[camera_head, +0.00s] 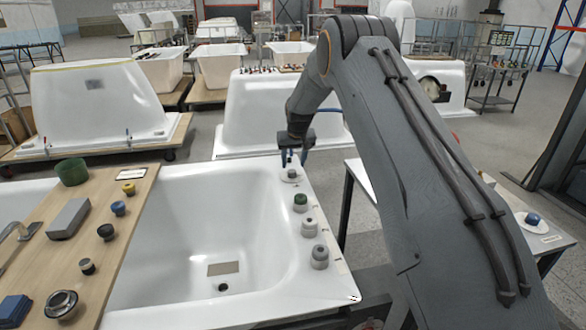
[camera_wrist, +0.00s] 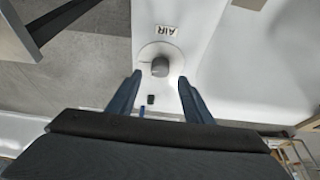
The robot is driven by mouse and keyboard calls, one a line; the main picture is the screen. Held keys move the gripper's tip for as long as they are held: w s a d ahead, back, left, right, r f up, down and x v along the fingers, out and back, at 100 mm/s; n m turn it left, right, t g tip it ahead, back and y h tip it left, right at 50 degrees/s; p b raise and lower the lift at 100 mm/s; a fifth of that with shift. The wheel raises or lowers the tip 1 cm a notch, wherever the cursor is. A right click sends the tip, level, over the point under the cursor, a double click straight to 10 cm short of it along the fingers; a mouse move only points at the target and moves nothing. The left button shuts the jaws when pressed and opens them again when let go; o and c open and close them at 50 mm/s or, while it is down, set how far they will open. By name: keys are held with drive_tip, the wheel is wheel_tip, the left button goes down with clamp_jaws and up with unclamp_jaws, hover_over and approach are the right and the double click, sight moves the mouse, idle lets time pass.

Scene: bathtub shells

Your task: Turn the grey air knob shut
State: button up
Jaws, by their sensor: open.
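The grey air knob (camera_wrist: 160,67) stands on a round white base on the bathtub rim in the wrist view, beside a label reading AIR (camera_wrist: 166,31). My gripper (camera_wrist: 158,77) is open, with one blue finger on each side and slightly below the knob in that view. The fingers look apart from the knob. In the head view the knob (camera_head: 291,173) is at the far end of the tub's right rim, with my gripper (camera_head: 291,160) pointing down just over it. I cannot tell the exact height gap.
Green (camera_head: 300,200), light grey (camera_head: 309,226) and grey-topped (camera_head: 319,256) knobs line the same rim nearer to me. A wooden board (camera_head: 100,240) with several loose knobs lies across the tub's left. A side table with a blue knob (camera_head: 532,218) stands right.

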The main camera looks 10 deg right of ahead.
sight(292, 171)
drive_tip(key=shift+p+x, duration=0.5)
drive_tip(key=shift+x, duration=1.95)
drive_tip(key=c, duration=1.1)
drive_tip(key=shift+o, duration=0.2)
